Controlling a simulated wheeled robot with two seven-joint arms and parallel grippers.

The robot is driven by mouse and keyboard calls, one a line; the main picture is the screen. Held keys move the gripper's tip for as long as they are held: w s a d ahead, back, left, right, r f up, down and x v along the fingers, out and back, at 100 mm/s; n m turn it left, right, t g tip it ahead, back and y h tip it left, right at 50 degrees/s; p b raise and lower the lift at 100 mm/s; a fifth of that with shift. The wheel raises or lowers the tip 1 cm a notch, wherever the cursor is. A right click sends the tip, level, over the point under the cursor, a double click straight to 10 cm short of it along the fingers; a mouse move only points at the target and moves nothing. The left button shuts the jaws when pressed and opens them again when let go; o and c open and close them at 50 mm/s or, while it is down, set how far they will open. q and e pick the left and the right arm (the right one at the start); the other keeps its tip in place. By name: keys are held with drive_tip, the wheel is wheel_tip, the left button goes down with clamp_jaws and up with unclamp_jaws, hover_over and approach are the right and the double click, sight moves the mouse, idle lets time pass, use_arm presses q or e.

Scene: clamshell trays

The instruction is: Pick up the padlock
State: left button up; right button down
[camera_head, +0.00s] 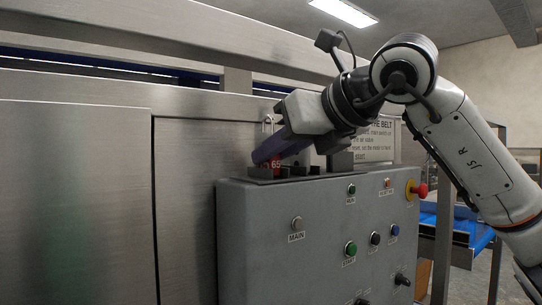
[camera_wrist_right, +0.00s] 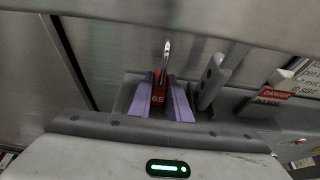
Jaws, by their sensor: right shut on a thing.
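The padlock has a red body marked 65 and a steel shackle. In the head view the padlock (camera_head: 276,163) is at the top left of the grey control box, partly hidden by my right gripper. In the right wrist view the padlock (camera_wrist_right: 158,96) stands upright with its shackle up. My right gripper (camera_head: 266,154) comes down from the upper right, and its purple fingers (camera_wrist_right: 160,103) are shut on the padlock's body from both sides. The padlock is at a tray on top of the box; I cannot tell whether it still touches it. My left gripper is not in view.
The grey control box (camera_head: 300,220) carries several buttons, knobs and a red emergency stop (camera_head: 419,190). A sign (camera_head: 382,140) stands behind its top. A grey upright part (camera_wrist_right: 212,82) is close right of the padlock. Steel panels (camera_head: 75,200) fill the left.

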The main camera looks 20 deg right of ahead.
sight(273, 129)
drive_tip(key=shift+r, duration=0.7)
wheel_tip(273, 129, up, 2)
drive_tip(key=shift+r, duration=0.2)
drive_tip(key=s+d+b, duration=0.1)
drive_tip(key=s+d, duration=0.2)
drive_tip(key=s, duration=0.5)
drive_tip(key=s+d+b, duration=0.1)
drive_tip(key=s+d, duration=0.2)
drive_tip(key=s, duration=0.6)
drive_tip(key=shift+f, duration=0.15)
drive_tip(key=shift+d, duration=0.1)
